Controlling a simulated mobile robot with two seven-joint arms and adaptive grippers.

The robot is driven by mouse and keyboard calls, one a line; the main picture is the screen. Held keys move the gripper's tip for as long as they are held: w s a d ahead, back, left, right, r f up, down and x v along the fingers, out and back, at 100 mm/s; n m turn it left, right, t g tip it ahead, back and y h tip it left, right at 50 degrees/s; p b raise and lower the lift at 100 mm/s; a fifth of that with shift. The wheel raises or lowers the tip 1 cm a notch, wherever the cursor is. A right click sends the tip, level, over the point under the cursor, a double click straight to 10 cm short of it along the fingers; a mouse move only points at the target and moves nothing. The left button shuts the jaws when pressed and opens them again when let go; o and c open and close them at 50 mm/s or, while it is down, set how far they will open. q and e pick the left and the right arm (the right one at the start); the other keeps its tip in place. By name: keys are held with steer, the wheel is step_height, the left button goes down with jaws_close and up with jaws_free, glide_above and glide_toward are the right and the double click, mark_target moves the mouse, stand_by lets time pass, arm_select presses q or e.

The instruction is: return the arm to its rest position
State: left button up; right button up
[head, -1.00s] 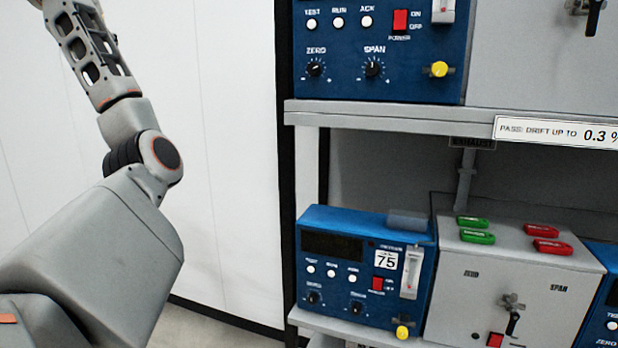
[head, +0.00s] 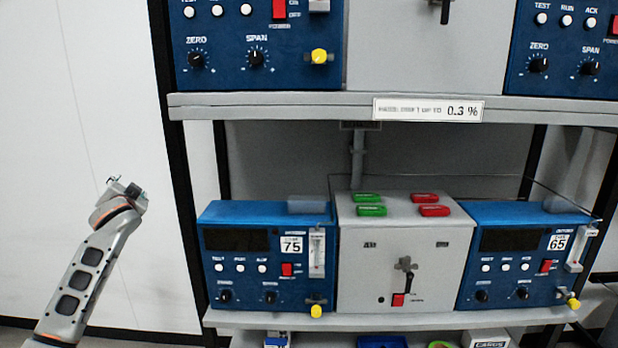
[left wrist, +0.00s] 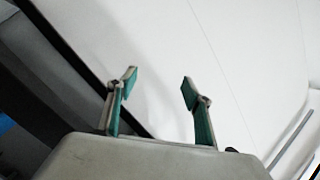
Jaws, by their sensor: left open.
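My left arm (head: 92,265) rises from the bottom left of the head view, in front of the white wall and left of the rack. Its gripper (head: 122,186) is at the top of the arm, small and seen at an angle. In the left wrist view, the left gripper (left wrist: 158,86) has its two green-padded fingers spread wide with nothing between them. My right gripper is not in view.
The rack's upper shelf (head: 270,106) and lower shelf (head: 260,319) stand right of the arm. Blue analysers labelled 75 (head: 262,262) and 65 (head: 520,260) flank a grey valve box (head: 375,250) with green and red tags. The white wall area (head: 70,120) is clear.

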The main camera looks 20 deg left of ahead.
arm_select(q)
steer(key=s+d+f+m+h, duration=0.2)
steer(key=d+f, duration=0.4)
steer(key=f, duration=0.5)
steer(key=s+d+f+m+h, duration=0.25)
steer(key=d+f, duration=0.25)
steer(key=f, duration=0.6)
steer(key=s+d+f+m+h, duration=0.1)
steer(key=s+d+f+h, duration=0.1)
steer(key=s+d+f, duration=0.5)
steer(key=s+d+f+m+h, duration=0.2)
steer(key=s+d+f+h, duration=0.15)
steer(key=f, duration=0.55)
steer(key=s+d+f+g+h, duration=0.1)
steer(key=s+d+f+h, duration=0.1)
steer(key=s+d+f, duration=0.65)
steer(key=s+d+f+g+h, duration=0.1)
steer(key=s+d+f+g, duration=0.3)
steer(key=s, duration=0.8)
steer(key=d+r+n+t, duration=0.1)
steer(key=d+n, duration=0.1)
steer(key=d, duration=0.4)
steer(key=w+d+n+t, duration=0.1)
steer(key=d+n+t, duration=0.1)
steer(key=d, duration=0.5)
steer(key=shift+d+r, duration=0.3)
steer(key=shift+r, duration=0.1)
steer(key=shift+n, duration=0.25)
